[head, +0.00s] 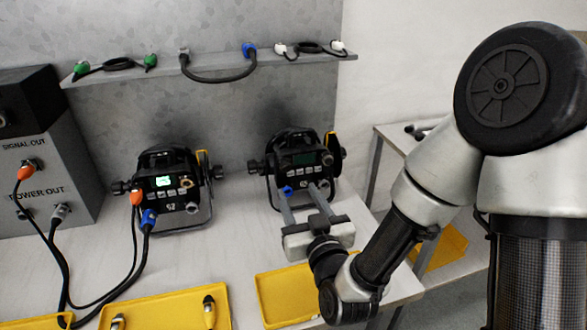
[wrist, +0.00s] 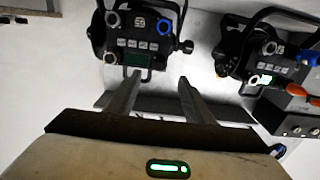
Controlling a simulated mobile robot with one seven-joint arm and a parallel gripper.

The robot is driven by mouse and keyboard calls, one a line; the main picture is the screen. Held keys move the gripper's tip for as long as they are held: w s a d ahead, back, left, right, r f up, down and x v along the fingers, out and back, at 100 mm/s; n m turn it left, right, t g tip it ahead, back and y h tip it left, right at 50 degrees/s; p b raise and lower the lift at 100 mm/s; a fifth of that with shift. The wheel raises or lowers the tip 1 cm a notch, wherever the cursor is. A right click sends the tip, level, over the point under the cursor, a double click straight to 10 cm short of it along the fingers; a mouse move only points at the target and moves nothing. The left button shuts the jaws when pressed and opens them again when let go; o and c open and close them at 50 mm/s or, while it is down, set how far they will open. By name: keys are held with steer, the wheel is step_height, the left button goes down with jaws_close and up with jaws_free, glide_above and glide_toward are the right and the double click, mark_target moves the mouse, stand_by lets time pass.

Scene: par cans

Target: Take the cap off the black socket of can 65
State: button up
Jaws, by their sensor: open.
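Two black par cans stand on the bench. The left can (head: 165,185) has a lit screen and cables plugged in. The number labels are too small to read surely, and I cannot tell which socket is capped. My gripper (head: 299,192) is open and empty, its fingers pointing at the right can's lower front.
A shelf (head: 215,67) above holds short cables with green, blue and white ends. A grey power box (head: 50,170) stands at left, cabled to the left can. Yellow trays (head: 290,298) lie along the bench's front, one holding connectors. Bare bench lies between the cans.

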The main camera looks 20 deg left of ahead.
mark_target(286, 170)
stand_by(0.4)
steer(key=shift+b+x, duration=1.05)
steer(key=shift+x, duration=3.4)
steer(key=shift+r+b, duration=0.1)
steer(key=shift+b, duration=0.65)
jaws_close()
steer(key=shift+s+d, duration=0.1)
